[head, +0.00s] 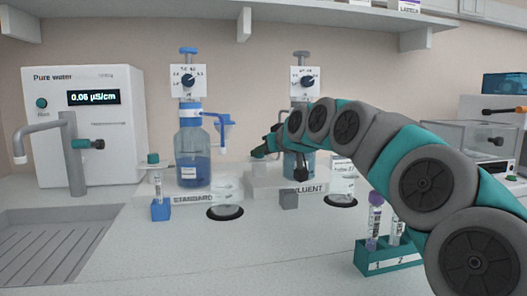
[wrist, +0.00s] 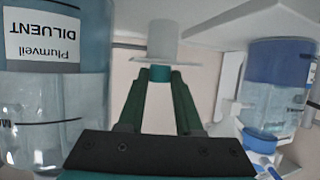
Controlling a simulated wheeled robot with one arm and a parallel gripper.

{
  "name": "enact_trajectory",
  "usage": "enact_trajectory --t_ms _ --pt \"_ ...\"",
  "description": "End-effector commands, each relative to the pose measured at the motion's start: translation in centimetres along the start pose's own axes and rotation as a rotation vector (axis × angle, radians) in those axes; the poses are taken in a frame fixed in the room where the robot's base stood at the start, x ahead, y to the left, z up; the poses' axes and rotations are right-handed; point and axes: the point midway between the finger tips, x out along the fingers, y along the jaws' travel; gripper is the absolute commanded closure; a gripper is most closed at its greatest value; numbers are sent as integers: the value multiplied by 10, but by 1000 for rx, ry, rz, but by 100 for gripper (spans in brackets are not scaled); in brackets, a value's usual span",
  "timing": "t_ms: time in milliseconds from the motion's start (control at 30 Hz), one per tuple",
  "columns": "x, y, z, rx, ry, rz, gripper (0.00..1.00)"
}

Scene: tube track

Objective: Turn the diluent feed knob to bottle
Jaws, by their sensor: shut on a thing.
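The diluent feed knob (wrist: 160,73) is a small teal piece against a white plate and cylinder. My gripper (wrist: 161,80) is shut on it, a green finger on each side. In the head view my gripper (head: 262,150) is left of the diluent bottle (head: 292,168) and hides the knob. The bottle, labelled DILUENT, fills the left of the wrist view (wrist: 60,95), upside down. The fingers cover part of the knob, and I cannot read which way it is set.
The standard bottle (head: 194,160) with blue liquid stands left, with a teal knob (head: 153,158) beside it. Beakers (head: 228,192) (head: 342,182) stand in front. A teal tube rack (head: 390,258) is below my arm. The sink (head: 50,240) lies left; the front middle counter is clear.

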Motion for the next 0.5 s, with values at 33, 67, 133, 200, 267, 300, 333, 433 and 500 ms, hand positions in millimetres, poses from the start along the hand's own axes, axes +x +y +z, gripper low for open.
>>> enact_trajectory --t_ms 33,67,133,200,267,300,333,433,500 --pt "0 0 -1 0 2 1 65" --pt "0 0 -1 0 2 1 62" --pt "0 0 -1 0 2 1 54" --pt "0 0 0 0 1 1 46" --pt "0 0 0 0 1 1 39" --pt "0 0 0 0 1 1 36" --pt "0 0 0 0 1 1 36" --pt "0 0 0 0 0 1 36" --pt "0 0 0 0 0 1 36"
